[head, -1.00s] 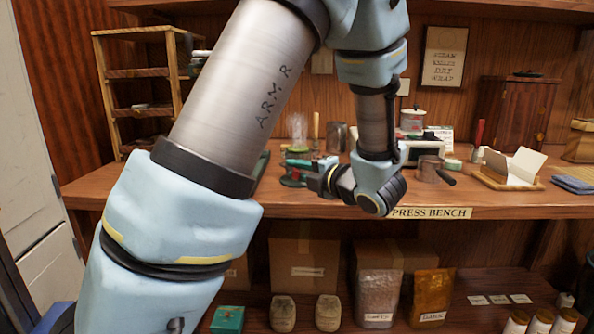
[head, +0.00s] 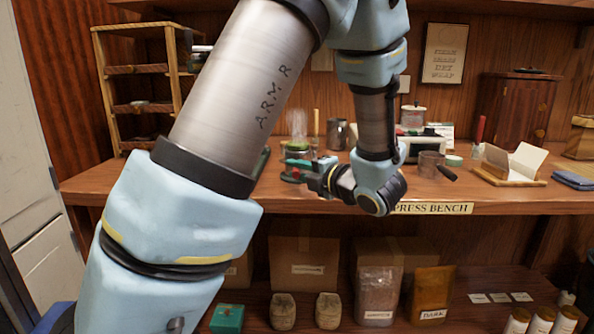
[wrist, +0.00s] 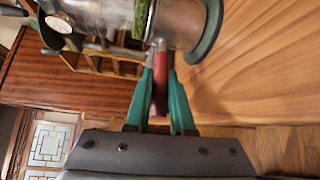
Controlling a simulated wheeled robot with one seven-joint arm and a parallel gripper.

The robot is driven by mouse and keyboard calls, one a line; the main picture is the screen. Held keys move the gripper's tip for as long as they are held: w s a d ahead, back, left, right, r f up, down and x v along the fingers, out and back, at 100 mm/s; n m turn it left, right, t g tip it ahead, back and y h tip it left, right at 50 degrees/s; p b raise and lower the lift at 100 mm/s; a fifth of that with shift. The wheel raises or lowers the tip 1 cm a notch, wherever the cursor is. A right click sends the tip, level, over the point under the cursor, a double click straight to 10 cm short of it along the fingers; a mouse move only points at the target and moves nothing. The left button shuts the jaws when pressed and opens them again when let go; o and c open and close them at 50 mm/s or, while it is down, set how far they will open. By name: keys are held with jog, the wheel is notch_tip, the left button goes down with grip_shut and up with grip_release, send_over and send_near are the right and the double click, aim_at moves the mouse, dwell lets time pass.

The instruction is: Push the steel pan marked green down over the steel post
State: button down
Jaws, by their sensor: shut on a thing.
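My gripper (wrist: 160,92) has teal fingers shut on a red handle (wrist: 160,80) in the wrist view. The handle joins a steel cylindrical body (wrist: 178,22), which I take as the pan, with a green band (wrist: 140,18) near its upper end. A dark green disc (wrist: 208,32) lies around its lower end, near the bench top. No steel post can be made out. I cannot tell whether the pan sits around one.
The press bench (head: 530,203) is wooden. A steel mug (head: 337,134) stands behind. A wooden rack (head: 130,108) is at left.

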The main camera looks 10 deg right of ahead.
jog(key=shift+f, duration=0.3)
jog(key=c, duration=0.7)
grip_release()
jog(key=shift+s, duration=0.1)
